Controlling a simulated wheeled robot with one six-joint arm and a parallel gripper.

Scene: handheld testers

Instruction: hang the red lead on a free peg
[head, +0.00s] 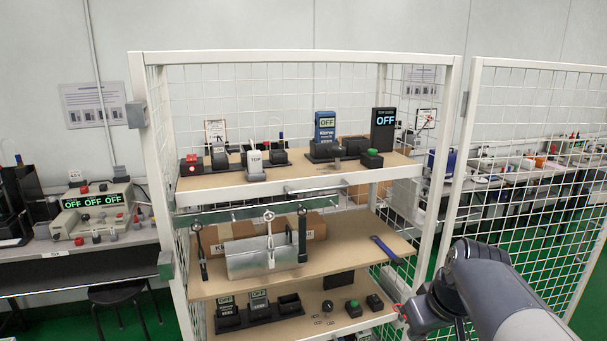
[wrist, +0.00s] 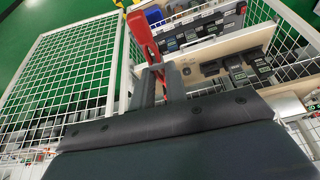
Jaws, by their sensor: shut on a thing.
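My gripper (wrist: 160,78) is shut on the red lead (wrist: 143,38), which sticks out beyond the fingertips in the wrist view. In the head view my gripper is at the lower right, beside the right front edge of the caged shelf rack, and mostly hidden behind my own arm. Only a small bit of red shows there (head: 398,309). The lead's far end is not clear.
The white mesh rack (head: 150,130) has an open mesh door (head: 530,170) on the right. Its top shelf (head: 300,178) holds several testers. The middle shelf (head: 345,250) holds a metal box and a blue-handled tool (head: 384,247). More testers stand on the lower shelf (head: 290,328).

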